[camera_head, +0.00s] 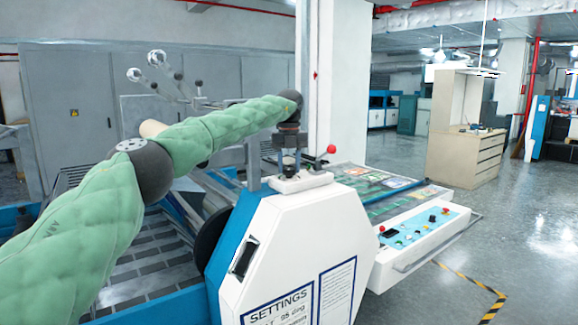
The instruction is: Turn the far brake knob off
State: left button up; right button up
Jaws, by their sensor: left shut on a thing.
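My left arm, in a green padded sleeve, reaches in from the left to the top of the white laminating machine (300,235). My left gripper (290,168) points down at a small grey mount on the machine's top. It is shut on what seems to be the far brake knob, which the fingers mostly hide. I cannot tell the knob's turned position. A red ball-topped lever (331,149) stands just right of the gripper, apart from it. My right gripper is not in view.
A control panel (425,233) with buttons juts out at the machine's right side. Printed sheets lie on the bed behind it. A white pillar (338,80) rises behind the machine. Grey cabinets (75,100) stand at the back left. The floor at right is open, with a wooden cabinet (465,130) beyond.

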aim_at(289, 168)
pick_arm(q)
jog(key=o, duration=1)
jog(key=shift+r, duration=0.1)
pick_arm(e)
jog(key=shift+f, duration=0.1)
pick_arm(q)
jog(key=shift+w+r, duration=0.1)
jog(key=shift+r, duration=0.2)
notch_tip(289, 168, up, 6)
jog(key=shift+f+b, duration=0.1)
jog(key=shift+b, duration=0.65)
jog(key=shift+r, duration=0.6)
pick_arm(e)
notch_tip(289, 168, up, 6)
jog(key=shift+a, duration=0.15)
pick_arm(q)
jog(key=shift+f, duration=0.1)
